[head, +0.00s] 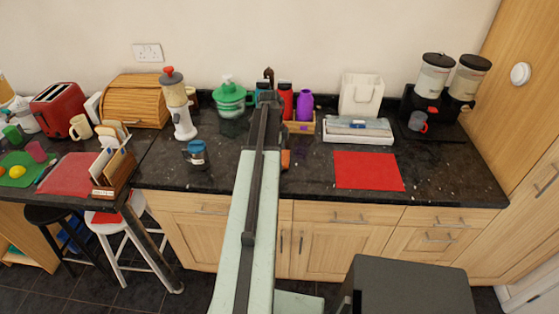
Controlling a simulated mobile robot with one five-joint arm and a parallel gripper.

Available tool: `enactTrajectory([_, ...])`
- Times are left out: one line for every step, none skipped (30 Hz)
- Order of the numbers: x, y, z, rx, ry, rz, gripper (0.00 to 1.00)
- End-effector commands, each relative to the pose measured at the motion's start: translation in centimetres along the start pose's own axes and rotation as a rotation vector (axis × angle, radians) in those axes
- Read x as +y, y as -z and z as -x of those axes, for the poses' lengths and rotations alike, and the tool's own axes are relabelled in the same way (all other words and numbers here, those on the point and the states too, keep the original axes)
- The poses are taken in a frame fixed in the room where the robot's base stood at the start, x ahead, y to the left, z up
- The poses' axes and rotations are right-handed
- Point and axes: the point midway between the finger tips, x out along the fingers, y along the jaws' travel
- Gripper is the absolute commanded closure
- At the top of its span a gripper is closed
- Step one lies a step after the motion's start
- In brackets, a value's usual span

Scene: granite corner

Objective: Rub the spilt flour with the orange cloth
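A small orange patch (285,159) shows on the counter just right of my arm; it may be part of the orange cloth, but my arm hides the rest. I see no spilt flour; any lying behind my arm is hidden. My arm reaches from the bottom middle over the dark granite counter (320,185) towards the back wall. My gripper is not visible, so I cannot see whether it holds anything.
A red mat (369,170) lies right of my arm, a blue-lidded jar (196,153) left. Behind are a green-topped container (230,99), a purple bottle (305,104), a white tray (357,132) and dispensers (434,76). Counter around the red mat is clear.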

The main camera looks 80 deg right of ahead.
Motion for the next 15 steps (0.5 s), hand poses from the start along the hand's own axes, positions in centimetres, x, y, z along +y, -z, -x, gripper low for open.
enactTrajectory([-0.7,-0.1,-0.1,-0.001,0.004,0.000,0.42])
enactTrajectory([-0.8,-0.1,-0.1,-0.001,0.004,0.000,0.42])
enactTrajectory([-0.9,-0.1,-0.1,-0.001,0.005,0.000,0.42])
enactTrajectory([-0.8,-0.1,-0.1,-0.001,0.005,0.000,0.42])
enactTrajectory([-0.8,-0.1,-0.1,-0.001,0.005,0.000,0.42])
enactTrajectory([-0.8,-0.1,-0.1,-0.001,0.006,0.000,0.42])
enactTrajectory([-0.9,-0.1,-0.1,-0.002,0.006,0.000,0.42])
enactTrajectory([-1.1,-0.1,-0.1,-0.002,0.006,0.000,0.42])
enactTrajectory([-1.3,-0.1,-0.1,-0.002,0.006,0.000,0.42])
enactTrajectory([-1.6,-0.1,-0.1,-0.002,0.007,0.000,0.42])
enactTrajectory([-1.9,-0.1,-0.1,-0.002,0.007,0.000,0.42])
enactTrajectory([-2.3,-0.1,0.0,-0.002,0.007,0.000,0.42])
enactTrajectory([-2.6,-0.1,0.0,-0.002,0.007,0.000,0.42])
enactTrajectory([-2.9,-0.1,0.0,-0.002,0.007,0.000,0.42])
enactTrajectory([-3.4,-0.1,0.0,-0.002,0.007,0.000,0.42])
